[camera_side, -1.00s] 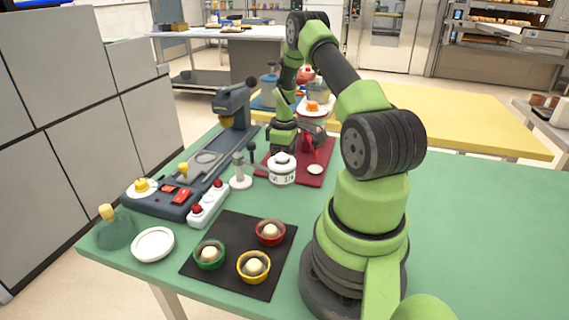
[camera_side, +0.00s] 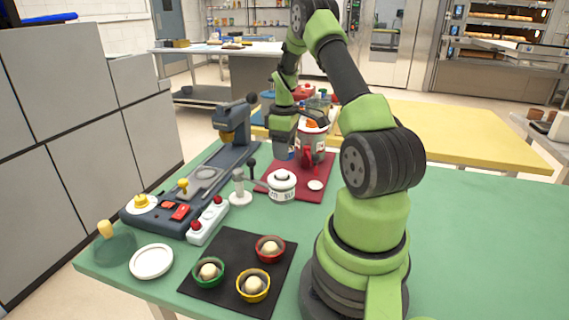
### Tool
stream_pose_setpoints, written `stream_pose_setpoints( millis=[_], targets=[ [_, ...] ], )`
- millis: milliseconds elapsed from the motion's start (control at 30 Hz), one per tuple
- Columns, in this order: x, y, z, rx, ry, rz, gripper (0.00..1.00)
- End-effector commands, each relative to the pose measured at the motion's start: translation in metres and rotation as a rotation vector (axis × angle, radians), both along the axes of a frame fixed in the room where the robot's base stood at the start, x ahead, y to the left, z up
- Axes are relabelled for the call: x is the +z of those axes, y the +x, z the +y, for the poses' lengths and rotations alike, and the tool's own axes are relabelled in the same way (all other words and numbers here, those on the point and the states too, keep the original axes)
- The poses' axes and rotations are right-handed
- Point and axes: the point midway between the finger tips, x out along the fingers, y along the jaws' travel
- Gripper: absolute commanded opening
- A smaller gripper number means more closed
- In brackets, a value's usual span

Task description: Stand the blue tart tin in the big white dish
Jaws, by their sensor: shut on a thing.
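My gripper (camera_side: 284,148) is over the back left of the red board, behind the white lidded pot. Its fingers are mostly hidden. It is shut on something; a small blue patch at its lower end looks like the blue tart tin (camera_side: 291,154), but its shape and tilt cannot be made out. The big white dish (camera_side: 151,261) lies empty at the front left of the green table, well away from the gripper. A much smaller white dish (camera_side: 315,185) is on the red board.
A black mat (camera_side: 229,249) holds green (camera_side: 208,284), yellow (camera_side: 268,288) and red (camera_side: 284,247) tins with dough.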

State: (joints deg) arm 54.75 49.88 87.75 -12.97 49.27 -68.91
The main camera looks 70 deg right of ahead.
Motion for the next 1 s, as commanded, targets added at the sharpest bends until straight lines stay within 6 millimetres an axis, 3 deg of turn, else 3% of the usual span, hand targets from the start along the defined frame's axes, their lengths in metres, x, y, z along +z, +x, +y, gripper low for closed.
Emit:
stream_pose_setpoints(
  millis=[333,567,1000],
  targets=[
    [0.051,0.001,-0.001,-0.001,-0.004,-0.003,0.33],
    [0.073,0.0,0.0,-0.001,-0.002,-0.002,0.33],
    [0.072,0.047,0.037,0.124,0.0,0.0,0.33]
  ],
)
